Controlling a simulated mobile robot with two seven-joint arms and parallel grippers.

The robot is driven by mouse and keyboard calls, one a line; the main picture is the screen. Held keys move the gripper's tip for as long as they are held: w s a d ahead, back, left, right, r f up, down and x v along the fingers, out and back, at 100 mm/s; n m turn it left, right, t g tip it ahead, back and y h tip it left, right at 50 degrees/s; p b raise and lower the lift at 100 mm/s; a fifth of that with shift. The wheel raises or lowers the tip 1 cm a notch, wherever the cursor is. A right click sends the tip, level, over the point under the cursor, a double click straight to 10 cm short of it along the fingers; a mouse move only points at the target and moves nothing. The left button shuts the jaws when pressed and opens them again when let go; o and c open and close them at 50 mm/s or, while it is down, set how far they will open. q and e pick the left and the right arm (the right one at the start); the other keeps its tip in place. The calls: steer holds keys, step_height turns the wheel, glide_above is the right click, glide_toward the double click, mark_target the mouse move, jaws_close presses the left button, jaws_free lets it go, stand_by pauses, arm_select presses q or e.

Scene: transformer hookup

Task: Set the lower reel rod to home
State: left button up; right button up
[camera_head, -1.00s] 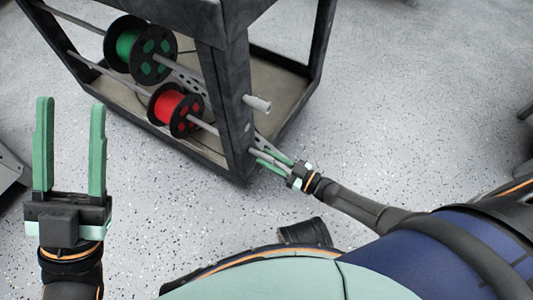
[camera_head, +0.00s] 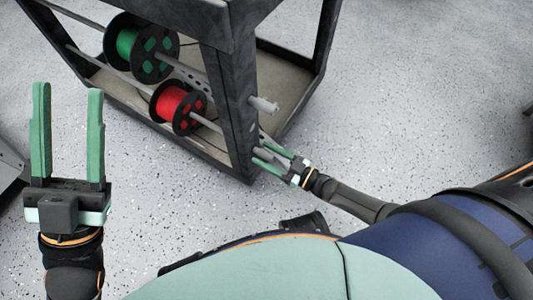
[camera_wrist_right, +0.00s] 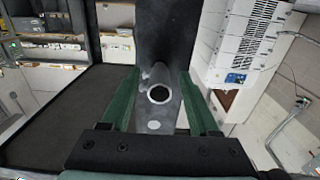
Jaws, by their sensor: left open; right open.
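The lower reel rod (camera_head: 204,122) is a grey rod that carries the red reel (camera_head: 177,104) low in the dark frame. Its near end passes the corner post and lies by my right gripper (camera_head: 261,154). That gripper is open, one finger on each side of the rod end. In the right wrist view the grey rod end (camera_wrist_right: 159,94) shows a round dark hole, between the open fingers of my right gripper (camera_wrist_right: 158,80). I cannot tell whether they touch it. My left gripper (camera_head: 68,88) is open and empty over the floor, away from the frame.
The upper rod (camera_head: 264,104) carries a green reel (camera_head: 142,47) and sticks out of the corner post (camera_head: 231,105) just above my right gripper. The speckled floor (camera_head: 390,90) is clear to the right. A grey object stands at the left edge.

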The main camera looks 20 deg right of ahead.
steer(key=shift+s+d, duration=0.1)
steer(key=p+v, duration=0.2)
steer(key=v, duration=1)
steer(key=shift+s, duration=0.15)
steer(key=shift+d, duration=0.1)
